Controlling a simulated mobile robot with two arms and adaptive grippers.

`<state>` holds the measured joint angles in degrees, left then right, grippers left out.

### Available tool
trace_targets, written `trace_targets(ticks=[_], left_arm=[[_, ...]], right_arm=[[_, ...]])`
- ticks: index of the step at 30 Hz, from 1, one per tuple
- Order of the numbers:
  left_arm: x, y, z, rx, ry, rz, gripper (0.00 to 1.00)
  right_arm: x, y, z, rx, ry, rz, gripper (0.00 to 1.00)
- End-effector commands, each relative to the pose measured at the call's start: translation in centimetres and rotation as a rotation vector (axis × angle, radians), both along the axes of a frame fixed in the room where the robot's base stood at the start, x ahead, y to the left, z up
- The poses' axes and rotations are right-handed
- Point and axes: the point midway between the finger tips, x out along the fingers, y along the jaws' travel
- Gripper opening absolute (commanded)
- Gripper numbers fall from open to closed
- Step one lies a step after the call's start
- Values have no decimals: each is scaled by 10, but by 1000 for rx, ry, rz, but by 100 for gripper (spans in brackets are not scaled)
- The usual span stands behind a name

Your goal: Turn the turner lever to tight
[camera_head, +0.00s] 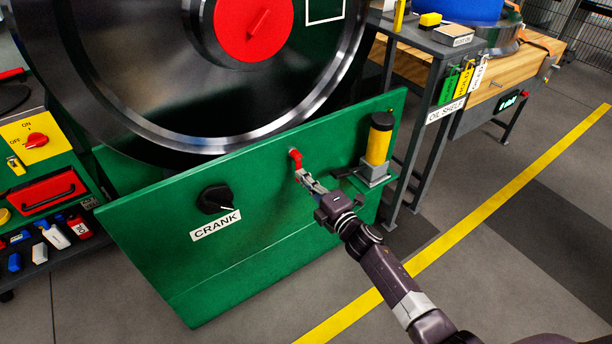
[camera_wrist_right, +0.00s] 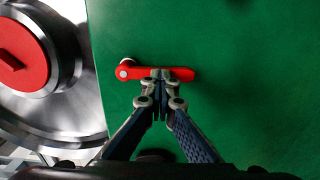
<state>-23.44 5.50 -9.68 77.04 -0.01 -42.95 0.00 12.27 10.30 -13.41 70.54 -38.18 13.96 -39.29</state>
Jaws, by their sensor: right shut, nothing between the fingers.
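The red turner lever (camera_head: 295,158) is on the green panel, below the large steel wheel. In the right wrist view the lever (camera_wrist_right: 184,74) lies level across the picture, with its round pivot at its left end. My right gripper (camera_head: 301,176) reaches to the lever from the lower right. In the wrist view its fingertips (camera_wrist_right: 161,74) are together at the middle of the lever and cover part of it. The fingers are shut with nothing between them; whether they touch the lever I cannot tell. I see no "tight" mark. My left gripper is not in view.
A black knob (camera_head: 215,200) labelled CRANK sits left on the same green panel (camera_head: 250,250). A yellow and black cylinder (camera_head: 379,138) stands on a small bracket right of the lever, close to my right wrist. A grey oil shelf (camera_head: 440,55) stands farther right. The floor in front is clear.

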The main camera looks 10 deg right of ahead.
Motion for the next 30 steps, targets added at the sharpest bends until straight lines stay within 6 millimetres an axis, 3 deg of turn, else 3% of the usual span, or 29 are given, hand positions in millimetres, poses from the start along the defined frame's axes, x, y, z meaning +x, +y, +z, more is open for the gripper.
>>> trace_targets(ticks=[1, 12, 30], left_arm=[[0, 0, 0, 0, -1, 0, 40], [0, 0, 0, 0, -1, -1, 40], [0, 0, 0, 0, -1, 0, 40]], right_arm=[[5, 6, 12, 14, -16, 7, 0], [4, 7, 12, 17, -16, 8, 1], [4, 5, 9, 10, -13, 7, 67]])
